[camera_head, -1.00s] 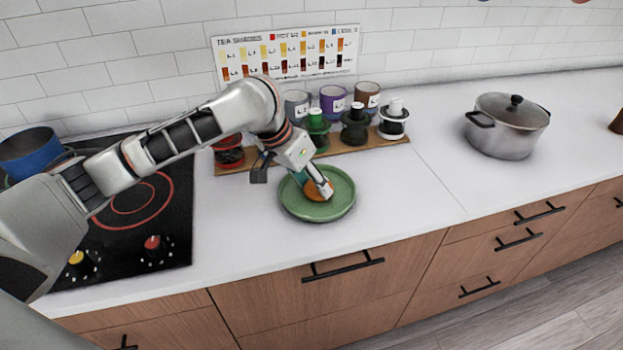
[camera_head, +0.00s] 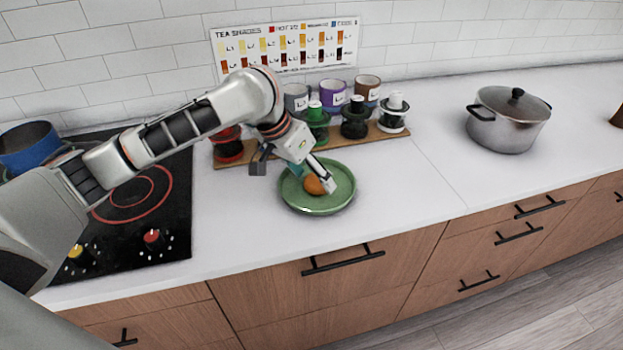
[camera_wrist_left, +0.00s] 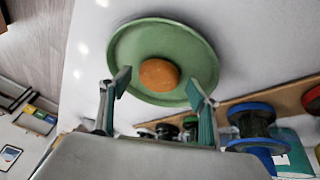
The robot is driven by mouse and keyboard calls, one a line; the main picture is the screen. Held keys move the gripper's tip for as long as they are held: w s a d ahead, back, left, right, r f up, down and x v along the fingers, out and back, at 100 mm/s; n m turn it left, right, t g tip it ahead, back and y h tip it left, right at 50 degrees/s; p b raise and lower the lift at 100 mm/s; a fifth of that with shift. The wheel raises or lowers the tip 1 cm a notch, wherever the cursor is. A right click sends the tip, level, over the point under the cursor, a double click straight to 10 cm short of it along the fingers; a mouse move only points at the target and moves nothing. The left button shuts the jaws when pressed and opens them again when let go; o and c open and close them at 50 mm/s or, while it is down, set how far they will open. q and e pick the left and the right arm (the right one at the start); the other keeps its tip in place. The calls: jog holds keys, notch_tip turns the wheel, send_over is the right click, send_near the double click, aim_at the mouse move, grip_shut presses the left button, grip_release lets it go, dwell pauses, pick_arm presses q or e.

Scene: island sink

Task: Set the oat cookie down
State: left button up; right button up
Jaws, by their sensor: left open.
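The oat cookie (camera_head: 315,184) is a round orange-brown disc lying on the green plate (camera_head: 318,209), which rests on the white counter. In the left wrist view the cookie (camera_wrist_left: 159,75) sits near the middle of the plate (camera_wrist_left: 127,50). My left gripper (camera_head: 323,178) is just over the plate, open and empty, and partly covers the cookie in the head view. In the wrist view its two fingers (camera_wrist_left: 158,88) are spread wide, apart from the cookie. My right gripper is in neither view.
A black cooktop (camera_head: 175,225) with a blue pot (camera_head: 28,148) is at the left. A lidded metal pot (camera_head: 508,128) stands at the right. The counter between plate and metal pot is clear.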

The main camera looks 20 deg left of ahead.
pick_arm(q)
jog(key=shift+f+b, duration=0.45)
jog(key=shift+b, duration=0.6)
jog(key=shift+s+a+r, duration=0.15)
jog(key=shift+a+r, duration=0.05)
jog(key=shift+r, duration=0.35)
jog(key=p+v, duration=0.3)
jog(key=v, duration=0.8)
jog(key=shift+r+p, duration=0.25)
jog(key=shift+p, duration=0.05)
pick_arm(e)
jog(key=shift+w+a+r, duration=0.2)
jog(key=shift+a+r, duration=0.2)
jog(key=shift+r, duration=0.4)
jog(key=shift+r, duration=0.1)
